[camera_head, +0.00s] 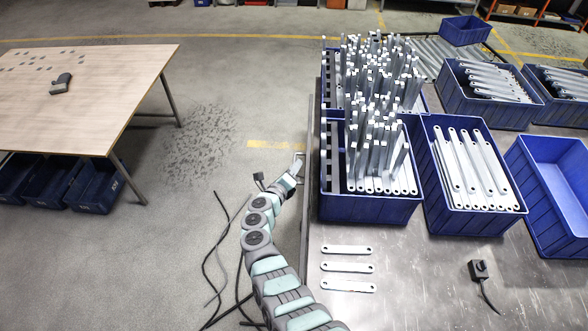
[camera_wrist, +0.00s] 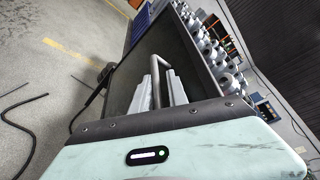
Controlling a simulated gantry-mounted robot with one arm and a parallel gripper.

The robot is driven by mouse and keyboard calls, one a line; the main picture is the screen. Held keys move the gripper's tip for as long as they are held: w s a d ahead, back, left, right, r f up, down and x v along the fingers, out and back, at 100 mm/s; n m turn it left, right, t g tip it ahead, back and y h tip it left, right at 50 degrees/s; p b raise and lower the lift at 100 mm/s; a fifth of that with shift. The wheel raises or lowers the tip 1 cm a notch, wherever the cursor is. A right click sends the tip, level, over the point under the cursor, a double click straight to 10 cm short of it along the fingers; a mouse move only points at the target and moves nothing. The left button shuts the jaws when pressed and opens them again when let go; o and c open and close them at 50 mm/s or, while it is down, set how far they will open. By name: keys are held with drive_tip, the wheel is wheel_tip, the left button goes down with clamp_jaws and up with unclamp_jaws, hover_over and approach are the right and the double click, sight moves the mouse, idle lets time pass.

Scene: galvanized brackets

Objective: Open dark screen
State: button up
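The dark screen (camera_wrist: 196,68) shows in the wrist view as a flat, dark panel on the side of the metal table. A bent grey metal handle (camera_wrist: 156,66) stands out from it. My gripper (camera_wrist: 162,72) is right at the handle, with its pale fingers close on either side of one leg of it. Whether the fingers press on the handle is too small to tell. In the head view my gripper (camera_head: 297,160) is at the left side of the table, and the panel's face is hidden there.
The metal table (camera_head: 420,275) carries blue bins (camera_head: 370,208) of upright and flat galvanized brackets. Three flat brackets (camera_head: 347,268) lie near its front left. A small black device (camera_head: 479,269) stands to the right. A wooden table (camera_head: 110,90) is at left.

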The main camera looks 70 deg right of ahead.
drive_tip(key=o, duration=0.4)
drive_tip(key=shift+c, duration=0.2)
drive_tip(key=shift+w, duration=0.1)
drive_tip(key=v, duration=1.1)
drive_tip(key=shift+d, duration=0.1)
